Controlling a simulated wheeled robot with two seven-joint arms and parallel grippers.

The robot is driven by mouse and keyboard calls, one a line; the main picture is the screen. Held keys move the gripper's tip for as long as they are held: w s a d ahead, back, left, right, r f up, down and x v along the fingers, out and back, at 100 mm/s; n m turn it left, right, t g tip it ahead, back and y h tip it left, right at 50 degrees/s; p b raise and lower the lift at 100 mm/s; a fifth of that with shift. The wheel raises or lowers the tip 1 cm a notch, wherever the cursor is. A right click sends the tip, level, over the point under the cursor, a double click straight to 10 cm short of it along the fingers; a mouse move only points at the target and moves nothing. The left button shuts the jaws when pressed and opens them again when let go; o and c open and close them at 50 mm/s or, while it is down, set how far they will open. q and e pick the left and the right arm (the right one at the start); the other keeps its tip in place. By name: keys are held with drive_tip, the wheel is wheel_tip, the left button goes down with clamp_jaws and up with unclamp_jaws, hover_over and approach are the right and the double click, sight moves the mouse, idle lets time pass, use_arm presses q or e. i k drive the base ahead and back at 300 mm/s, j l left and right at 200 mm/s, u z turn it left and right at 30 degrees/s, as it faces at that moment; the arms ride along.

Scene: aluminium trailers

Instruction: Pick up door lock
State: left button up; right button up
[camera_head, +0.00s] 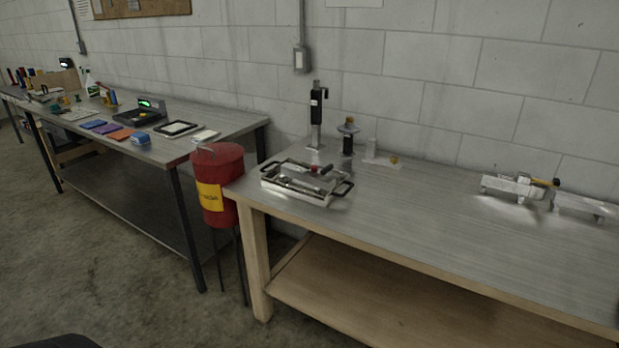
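I cannot make out for certain which thing is the door lock. A silver tray (322,199) with dark handles stands near the left end of the right workbench (430,225). It holds metal parts and a small red piece, too small to identify. A silver metal device (513,186) with a yellow and black piece lies at the back right of the same bench, by the wall. Neither of my grippers shows in the view, and nothing is seen held.
A red bin (218,184) with a yellow label stands between the benches. A black upright tool (317,115) and small bottles stand behind the tray. The left bench (220,119) carries tablets, a scale and colored items. The right bench's middle and the floor (110,240) in front are clear.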

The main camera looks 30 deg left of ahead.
sight(288, 170)
drive_tip(key=u, duration=0.4)
drive_tip(key=i+u, duration=0.4)
drive_tip(key=i+l+u, duration=0.1)
drive_tip(key=i+u, duration=0.3)
drive_tip(key=i, duration=0.05)
